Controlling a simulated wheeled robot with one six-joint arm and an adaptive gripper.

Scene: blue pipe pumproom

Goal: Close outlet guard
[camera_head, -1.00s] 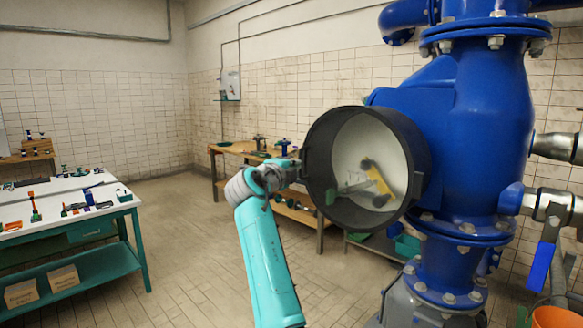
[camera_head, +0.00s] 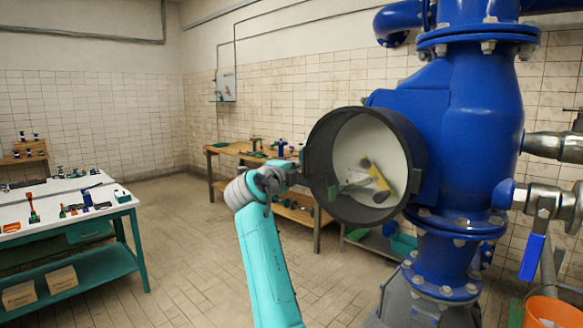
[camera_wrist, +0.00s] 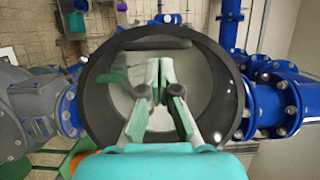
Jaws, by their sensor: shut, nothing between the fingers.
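The outlet guard (camera_head: 366,132) is a large round piece with a thick dark rim and a pale inner face, beside the blue pump body (camera_head: 485,110) in the head view. In the wrist view its dark rim (camera_wrist: 232,95) surrounds my finger area. My gripper (camera_wrist: 160,76) has its fingers together, empty, and points toward the pale face. In the head view my wrist is at the guard's left edge. Grey-green and yellow-black shapes show within the guard's round face. Whether my fingers touch the guard cannot be told.
Steel valves with a blue lever (camera_head: 534,257) stand at right, above an orange bucket (camera_head: 546,311). A wooden workbench (camera_head: 240,153) stands behind my wrist. A white-topped green table (camera_head: 62,205) with tools is at left. The tiled floor between is open.

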